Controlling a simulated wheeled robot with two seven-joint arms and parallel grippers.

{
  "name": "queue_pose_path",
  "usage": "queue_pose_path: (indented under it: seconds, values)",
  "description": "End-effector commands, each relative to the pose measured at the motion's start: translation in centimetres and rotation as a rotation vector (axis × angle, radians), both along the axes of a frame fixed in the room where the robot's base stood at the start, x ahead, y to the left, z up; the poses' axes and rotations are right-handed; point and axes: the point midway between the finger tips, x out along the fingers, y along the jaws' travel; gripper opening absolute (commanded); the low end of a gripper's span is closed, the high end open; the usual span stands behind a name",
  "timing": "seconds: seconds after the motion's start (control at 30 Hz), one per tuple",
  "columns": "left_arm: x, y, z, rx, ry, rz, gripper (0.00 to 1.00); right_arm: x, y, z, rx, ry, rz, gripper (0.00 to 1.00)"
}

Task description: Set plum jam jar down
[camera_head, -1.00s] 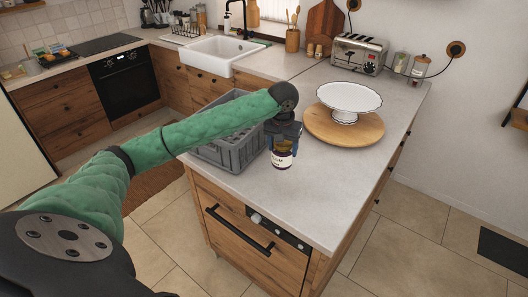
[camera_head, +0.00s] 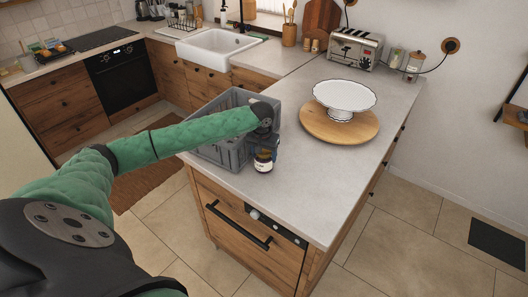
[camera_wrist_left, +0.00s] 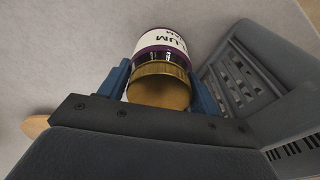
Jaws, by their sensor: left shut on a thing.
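The plum jam jar (camera_head: 263,162) is a small dark jar with a white label and a gold lid. It is upright at the counter, just right of the grey crate's front corner; I cannot tell whether its base touches the top. My left gripper (camera_head: 264,146) is above it, shut on the jar. In the left wrist view the jar (camera_wrist_left: 172,45) shows its purple-edged label and lid between the two blue fingers of the gripper (camera_wrist_left: 160,85). My right gripper is not in view.
A grey plastic crate (camera_head: 207,152) stands close beside the jar on the left. A white cake stand (camera_head: 344,97) on a round wooden board (camera_head: 318,127) is behind right. The countertop (camera_head: 310,185) is clear in front and to the right of the jar.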

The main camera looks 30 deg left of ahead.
Motion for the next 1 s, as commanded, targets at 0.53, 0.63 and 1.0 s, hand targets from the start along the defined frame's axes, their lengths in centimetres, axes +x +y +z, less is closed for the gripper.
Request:
queue_pose_path:
  seconds: [0.53, 0.63, 1.0]
  values:
    - [0.00, -0.02, -0.47, 0.000, -0.001, -0.001, 0.81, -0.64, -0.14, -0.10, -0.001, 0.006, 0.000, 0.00]
    - [0.00, -0.03, -0.47, 0.000, -0.001, -0.001, 0.85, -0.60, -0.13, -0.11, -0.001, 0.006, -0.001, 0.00]
    - [0.00, -0.05, 0.43, 0.000, -0.003, -0.001, 0.85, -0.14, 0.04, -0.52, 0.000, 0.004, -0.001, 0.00]
